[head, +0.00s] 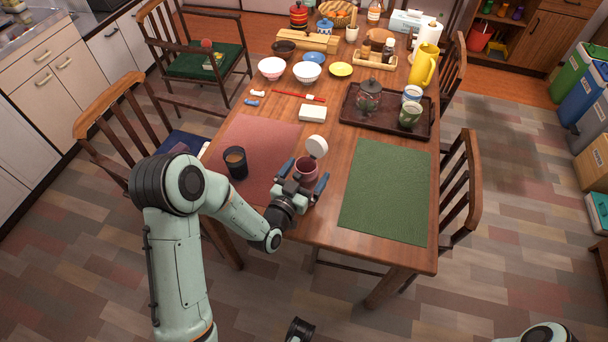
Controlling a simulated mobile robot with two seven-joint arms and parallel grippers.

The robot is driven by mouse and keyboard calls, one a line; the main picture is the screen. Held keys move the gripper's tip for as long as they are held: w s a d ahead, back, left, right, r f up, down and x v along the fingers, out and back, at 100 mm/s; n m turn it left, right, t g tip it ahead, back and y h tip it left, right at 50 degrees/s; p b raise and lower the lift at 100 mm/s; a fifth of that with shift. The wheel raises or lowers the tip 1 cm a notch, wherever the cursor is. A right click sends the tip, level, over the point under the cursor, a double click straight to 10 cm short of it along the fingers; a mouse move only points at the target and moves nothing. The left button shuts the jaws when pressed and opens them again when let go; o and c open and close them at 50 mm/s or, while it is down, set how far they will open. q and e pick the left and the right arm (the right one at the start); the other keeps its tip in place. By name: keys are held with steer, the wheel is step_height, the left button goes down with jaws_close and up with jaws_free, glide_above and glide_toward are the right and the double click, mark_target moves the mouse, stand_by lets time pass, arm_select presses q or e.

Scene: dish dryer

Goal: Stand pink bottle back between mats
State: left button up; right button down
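The pink bottle (307,171), a dusky pink body with a round white top (316,146), is near the front of the table. It looks about upright, in the strip between the pink mat (262,137) and the green mat (386,192). My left gripper (306,174) reaches it from the front left, with one finger on each side. The fingers look closed against its sides. Its base is partly hidden by the gripper, so I cannot tell whether it touches the table.
A dark cup (235,163) stands on the pink mat, left of the gripper. A white box (312,113) lies behind the bottle. A dark tray (357,118) with a glass jar (368,97) and cups is at the back right. The green mat is bare.

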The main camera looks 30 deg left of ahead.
mark_target(300, 182)
arm_select(q)
steer(key=shift+r, duration=0.15)
steer(key=shift+s, duration=0.3)
steer(key=s, duration=0.5)
steer(key=s+p, duration=0.1)
steer(key=p, duration=0.4)
steer(key=s+p, duration=0.2)
steer(key=p, duration=0.3)
steer(key=shift+s+d+r, duration=0.1)
steer(key=shift+r, duration=0.25)
steer(key=s, duration=0.1)
steer(key=s+p, duration=0.1)
steer(key=s, duration=0.1)
steer(key=shift+s+f+p, duration=0.1)
steer(key=shift+f+p, duration=0.2)
steer(key=shift+f, duration=0.05)
arm_select(e)
steer(key=w+r, duration=0.4)
steer(key=r, duration=0.8)
steer(key=shift+w+r, duration=0.3)
steer(key=shift+w, duration=0.05)
steer(key=shift+s, duration=0.1)
